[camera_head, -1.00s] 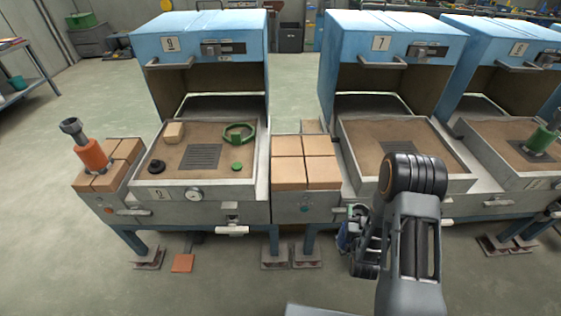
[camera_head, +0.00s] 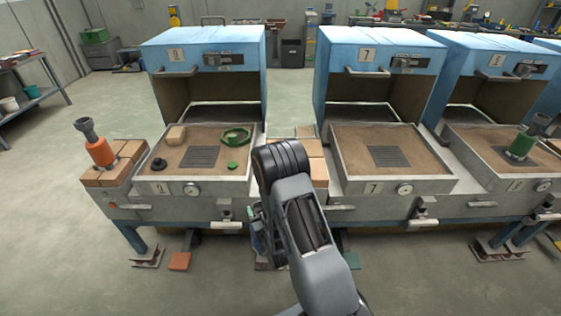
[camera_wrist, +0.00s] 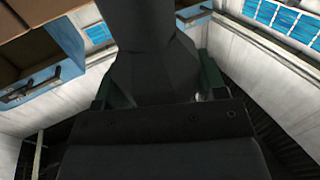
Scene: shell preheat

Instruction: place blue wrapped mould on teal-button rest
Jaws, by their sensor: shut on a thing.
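My gripper (camera_wrist: 155,88) shows in the wrist view, its dark green fingers on either side of a dark grey, flared body (camera_wrist: 150,55). This is what the gripper is shut on; no blue wrap shows on it there. In the head view my arm hides most of the gripper, and a small bluish patch (camera_head: 256,232) shows at its left edge. The brick-topped rest (camera_head: 316,168) between stations 9 and 7 is partly covered by my arm. My gripper is low in front of this rest.
An orange-wrapped mould (camera_head: 103,153) stands on the left brick rest (camera_head: 92,180). A green-wrapped mould (camera_head: 522,147) stands in the right sand tray. Station 9's tray (camera_head: 205,182) holds small items; station 7's tray (camera_head: 385,183) holds only a grate. Coloured floor plates lie below.

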